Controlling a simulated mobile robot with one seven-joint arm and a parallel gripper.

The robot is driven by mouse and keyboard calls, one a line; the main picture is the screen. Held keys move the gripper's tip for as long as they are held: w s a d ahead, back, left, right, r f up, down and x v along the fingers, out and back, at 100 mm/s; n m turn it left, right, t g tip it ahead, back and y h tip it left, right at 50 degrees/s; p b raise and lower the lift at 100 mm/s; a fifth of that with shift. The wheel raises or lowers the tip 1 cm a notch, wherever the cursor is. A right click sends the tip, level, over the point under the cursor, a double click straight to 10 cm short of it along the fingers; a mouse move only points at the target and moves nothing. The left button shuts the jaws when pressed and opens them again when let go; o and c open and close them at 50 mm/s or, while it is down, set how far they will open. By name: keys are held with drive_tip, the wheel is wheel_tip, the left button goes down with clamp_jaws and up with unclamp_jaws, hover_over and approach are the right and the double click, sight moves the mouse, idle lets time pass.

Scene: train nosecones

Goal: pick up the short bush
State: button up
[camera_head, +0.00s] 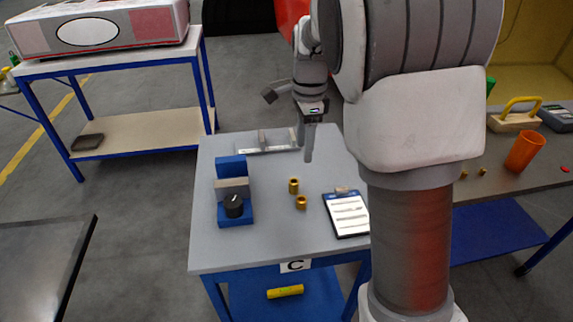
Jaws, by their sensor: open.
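Two brass-coloured bushes stand close together near the middle of the grey table (270,246). The front one (301,202) looks shorter and wider, so I take it as the short bush. The back one (293,186) looks taller and narrower. My gripper (289,125) is open and empty above the back part of the table. It is behind and above both bushes, apart from them. My arm covers the right part of the table.
A blue fixture with a black knob (234,205) stands left of the bushes. A clipboard (346,214) lies to their right. A metal bracket (267,143) is at the back. A yellow cylinder (285,291) lies on the lower shelf. The table's front left is clear.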

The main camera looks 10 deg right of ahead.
sight(302, 198)
drive_tip(key=shift+m, duration=0.4)
drive_tip(key=f+b, duration=0.1)
drive_tip(key=f, duration=1.1)
drive_tip(key=f+b, duration=0.1)
drive_tip(key=f, duration=0.6)
drive_tip(key=shift+w+d+f+b, duration=0.1)
drive_tip(key=shift+w+b, duration=0.25)
drive_tip(key=shift+w, duration=0.05)
clamp_jaws()
